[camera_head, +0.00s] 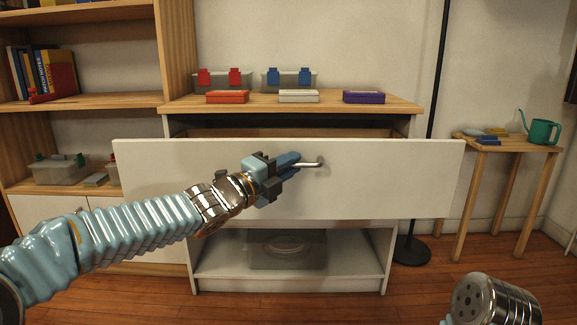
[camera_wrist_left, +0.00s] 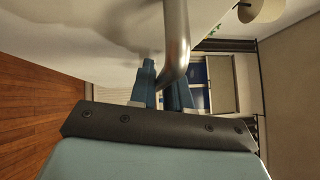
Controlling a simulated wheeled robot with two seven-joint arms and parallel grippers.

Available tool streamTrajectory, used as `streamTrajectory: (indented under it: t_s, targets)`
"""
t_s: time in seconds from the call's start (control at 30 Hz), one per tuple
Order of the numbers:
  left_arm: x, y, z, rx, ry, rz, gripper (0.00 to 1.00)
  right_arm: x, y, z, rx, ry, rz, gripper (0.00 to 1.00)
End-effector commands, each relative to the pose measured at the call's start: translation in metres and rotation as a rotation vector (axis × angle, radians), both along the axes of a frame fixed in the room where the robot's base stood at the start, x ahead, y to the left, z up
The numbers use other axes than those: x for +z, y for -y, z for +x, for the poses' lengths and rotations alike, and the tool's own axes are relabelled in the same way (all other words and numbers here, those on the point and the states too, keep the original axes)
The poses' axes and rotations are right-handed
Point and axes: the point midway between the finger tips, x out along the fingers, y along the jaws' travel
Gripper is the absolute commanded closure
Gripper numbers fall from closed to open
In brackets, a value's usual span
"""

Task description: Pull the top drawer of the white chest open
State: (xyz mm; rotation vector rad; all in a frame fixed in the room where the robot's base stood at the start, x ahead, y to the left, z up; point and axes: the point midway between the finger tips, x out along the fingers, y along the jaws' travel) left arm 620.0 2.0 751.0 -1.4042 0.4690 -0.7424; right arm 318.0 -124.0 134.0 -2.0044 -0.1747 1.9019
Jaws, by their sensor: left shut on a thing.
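The white chest (camera_head: 192,258) stands ahead with a wooden top. Its top drawer (camera_head: 400,180) is pulled out towards me, and a strip of its wooden inside shows behind the white front. A metal bar handle (camera_head: 312,164) sits at the middle of the drawer front. My left gripper (camera_head: 293,162) is shut on the handle, coming from the left. In the left wrist view the handle (camera_wrist_left: 176,45) passes between the blue fingers (camera_wrist_left: 165,85). A metal part of my right arm shows at the lower right of the head view; its gripper is not seen.
On the chest top are red (camera_head: 228,97), white (camera_head: 299,96) and purple (camera_head: 364,97) boxes, with clipped bins behind. A grey bin (camera_head: 287,250) sits in the lower opening. A black pole (camera_head: 433,130) and a side table with a green watering can (camera_head: 541,132) stand right; shelves stand left.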

Motion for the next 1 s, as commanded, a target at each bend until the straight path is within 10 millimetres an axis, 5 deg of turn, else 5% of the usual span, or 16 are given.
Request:
streamTrajectory:
  t_s: [0.13,0.17,0.3,0.67,1.0]
  targets:
    - [-0.001,0.000,0.000,0.000,-0.003,0.001,1.00,0.000,0.000,0.000,0.000,0.000,0.000,0.57]
    - [-0.001,0.000,0.000,0.000,-0.003,0.001,0.81,0.000,0.000,0.000,0.000,0.000,0.000,0.57]
    - [-0.001,0.000,0.000,0.000,-0.002,0.001,0.64,0.000,0.000,0.000,0.000,0.000,0.000,0.57]
    - [0.000,-0.007,-0.005,0.002,0.001,0.000,0.64,0.000,0.000,0.000,0.000,0.000,0.000,0.57]
    - [-0.010,-0.060,-0.058,0.004,0.000,0.002,0.64,0.002,0.000,0.000,0.000,-0.001,0.000,0.57]
